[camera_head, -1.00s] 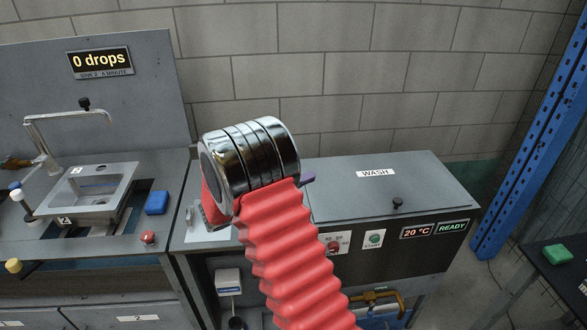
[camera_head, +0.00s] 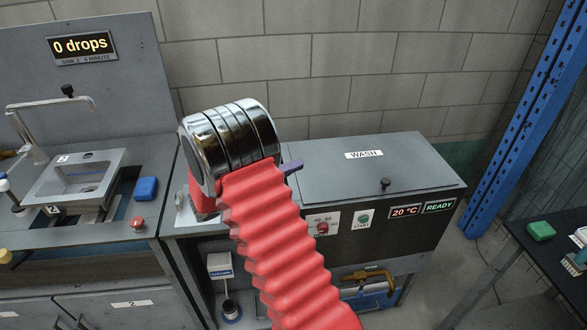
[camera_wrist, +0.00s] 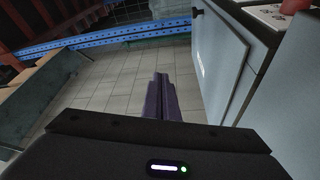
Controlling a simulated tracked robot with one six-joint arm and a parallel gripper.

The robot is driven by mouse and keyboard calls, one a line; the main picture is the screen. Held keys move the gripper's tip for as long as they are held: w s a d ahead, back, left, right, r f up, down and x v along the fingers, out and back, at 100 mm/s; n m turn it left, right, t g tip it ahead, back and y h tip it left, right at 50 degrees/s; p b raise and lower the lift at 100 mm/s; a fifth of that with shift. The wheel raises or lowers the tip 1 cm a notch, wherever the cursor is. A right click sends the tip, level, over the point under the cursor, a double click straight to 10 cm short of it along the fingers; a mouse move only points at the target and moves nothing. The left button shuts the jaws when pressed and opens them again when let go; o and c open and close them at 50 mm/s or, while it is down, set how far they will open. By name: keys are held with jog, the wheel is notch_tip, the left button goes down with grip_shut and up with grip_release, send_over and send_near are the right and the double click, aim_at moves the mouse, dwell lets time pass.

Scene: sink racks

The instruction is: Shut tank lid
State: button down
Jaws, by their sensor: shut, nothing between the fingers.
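The tank lid (camera_head: 345,170) is a flat grey panel with a WASH label and a black knob (camera_head: 385,183) near its front edge. It lies level on the tank, with no gap visible in the head view. My gripper (camera_head: 292,167) is mostly hidden behind my red arm; only a purple finger part shows by the lid's left back corner. In the wrist view my purple fingers (camera_wrist: 162,97) are shut together and empty, above the tiled floor.
The tank's front (camera_head: 400,235) shows 20 °C and READY, a red knob and a green START button. A sink (camera_head: 75,178) and tap stand left, with a blue block (camera_head: 146,189). A blue rack post (camera_head: 535,110) and a table with a green block (camera_head: 540,231) are right.

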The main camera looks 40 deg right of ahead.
jog(key=w+a, duration=0.4)
jog(key=a, duration=0.4)
jog(key=shift+w+a, duration=0.15)
jog(key=shift+a, duration=0.1)
jog(key=shift+r, duration=0.1)
dwell(0.6)
